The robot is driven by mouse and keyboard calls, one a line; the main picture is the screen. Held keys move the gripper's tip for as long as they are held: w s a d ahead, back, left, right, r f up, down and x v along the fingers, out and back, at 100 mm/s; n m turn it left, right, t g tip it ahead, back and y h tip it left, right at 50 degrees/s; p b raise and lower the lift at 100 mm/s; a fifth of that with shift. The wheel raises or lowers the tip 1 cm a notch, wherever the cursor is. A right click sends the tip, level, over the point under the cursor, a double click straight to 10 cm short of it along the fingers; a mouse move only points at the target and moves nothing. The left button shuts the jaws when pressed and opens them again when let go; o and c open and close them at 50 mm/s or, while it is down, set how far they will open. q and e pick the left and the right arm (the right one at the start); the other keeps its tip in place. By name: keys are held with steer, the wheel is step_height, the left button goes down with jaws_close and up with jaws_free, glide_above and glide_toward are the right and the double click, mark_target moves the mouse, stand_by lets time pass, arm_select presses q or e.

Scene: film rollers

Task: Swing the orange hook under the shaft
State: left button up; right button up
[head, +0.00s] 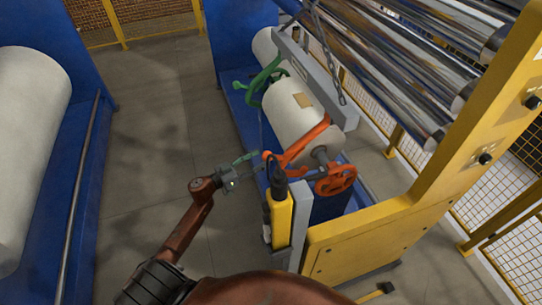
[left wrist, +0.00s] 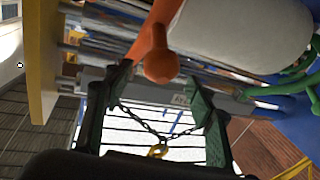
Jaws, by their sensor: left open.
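The orange hook (head: 300,147) hangs from the near end of the grey lifting beam (head: 312,82), beside the near end of the white roll (head: 300,112). The grey shaft (head: 320,154) sticks out of that roll end, with an orange handwheel (head: 337,180) on it. My left gripper (head: 258,163) is open, just left of the hook's lower end. In the left wrist view the hook's round orange knob (left wrist: 161,66) shows between and beyond the open green fingers (left wrist: 160,88). Contact cannot be told. My right gripper is not in view.
A green hook (head: 265,76) is at the roll's far end. A yellow control box (head: 281,218) stands close to my left gripper. Yellow machine frame (head: 400,230) and steel rollers (head: 400,60) fill the right. Grey floor (head: 150,140) at left is free.

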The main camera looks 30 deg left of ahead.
mark_target(268, 155)
arm_select(q)
steer(key=x, duration=0.3)
steer(key=shift+w+d, duration=0.15)
steer(key=shift+w, duration=0.15)
steer(key=shift+w+d, duration=0.4)
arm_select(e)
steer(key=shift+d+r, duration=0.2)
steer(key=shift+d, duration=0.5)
arm_select(q)
steer(key=shift+c, duration=0.5)
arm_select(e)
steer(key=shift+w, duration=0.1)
arm_select(q)
steer(key=shift+w+d, duration=0.1)
steer(key=shift+d, duration=0.1)
steer(key=c, duration=0.5)
steer(key=shift+a+f, duration=0.1)
steer(key=shift+a, duration=0.15)
steer(key=shift+c, duration=1.4)
jaws_close()
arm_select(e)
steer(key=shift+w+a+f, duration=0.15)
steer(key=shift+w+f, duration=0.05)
arm_select(q)
steer(key=shift+a+f, duration=0.1)
steer(key=shift+a, duration=0.05)
